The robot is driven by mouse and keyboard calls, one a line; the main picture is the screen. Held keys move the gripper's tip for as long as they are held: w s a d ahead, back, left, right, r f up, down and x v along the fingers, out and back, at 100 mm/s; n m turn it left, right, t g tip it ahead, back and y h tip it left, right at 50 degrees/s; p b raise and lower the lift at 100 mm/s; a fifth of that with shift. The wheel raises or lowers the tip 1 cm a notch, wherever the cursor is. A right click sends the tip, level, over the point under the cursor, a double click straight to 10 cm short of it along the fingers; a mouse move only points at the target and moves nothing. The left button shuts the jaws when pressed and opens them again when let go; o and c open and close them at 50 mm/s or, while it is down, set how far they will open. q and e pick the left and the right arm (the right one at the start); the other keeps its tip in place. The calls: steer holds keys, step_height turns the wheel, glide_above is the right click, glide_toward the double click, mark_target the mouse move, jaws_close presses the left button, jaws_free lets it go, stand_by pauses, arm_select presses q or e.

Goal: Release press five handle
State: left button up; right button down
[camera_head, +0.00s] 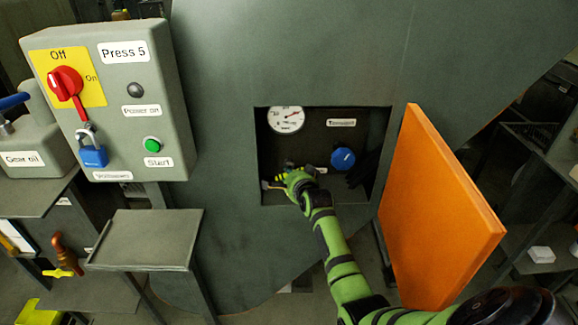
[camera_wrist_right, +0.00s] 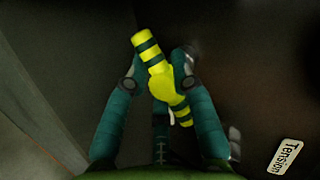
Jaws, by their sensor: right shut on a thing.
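The press handle is yellow with dark green bands. In the wrist view the handle (camera_wrist_right: 158,72) stands tilted between the two fingers of my right gripper (camera_wrist_right: 157,64), which is shut on it. In the head view my right gripper (camera_head: 287,180) reaches into the recess of the press, at its lower left, and hides most of the handle. The control box of press 5 (camera_head: 165,90), marked "Press 5", hangs at the upper left. My left gripper is in neither view.
The recess holds a gauge (camera_head: 286,120) and a blue knob (camera_head: 343,158). An orange door (camera_head: 440,215) stands open to the right of my forearm. A grey stand (camera_head: 150,240) is at lower left. A "Tension" label (camera_wrist_right: 284,156) shows in the wrist view.

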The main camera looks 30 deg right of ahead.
steer(key=shift+r+n+g+h+p, duration=0.3)
steer(key=shift+n+g+h+p, duration=0.2)
steer(key=shift+n+p, duration=0.4)
steer(key=shift+d+f+n+g+h, duration=0.1)
steer(key=shift+n+g+h, duration=0.25)
steer(key=shift+n, duration=0.25)
steer(key=shift+n+h, duration=0.3)
steer(key=shift+h, duration=0.05)
steer(key=shift+d+f+n+g+h+b, duration=0.15)
steer(key=shift+n+g+h+b, duration=0.3)
steer(key=shift+b, duration=0.25)
steer(key=n+h+b, duration=0.1)
steer(key=n+b, duration=0.1)
steer(key=b, duration=0.1)
steer(key=shift+g+h+b, duration=0.25)
steer(key=shift+g+b, duration=0.05)
steer(key=shift+s+r+n+g+h+b, duration=0.1)
steer(key=shift+r+n+g+h+b, duration=0.15)
steer(key=shift+n+h+b, duration=0.65)
arm_select(q)
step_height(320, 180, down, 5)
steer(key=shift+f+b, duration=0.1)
steer(key=shift+b, duration=0.45)
arm_select(e)
steer(key=shift+r, duration=0.1)
steer(key=shift+d+r, duration=0.1)
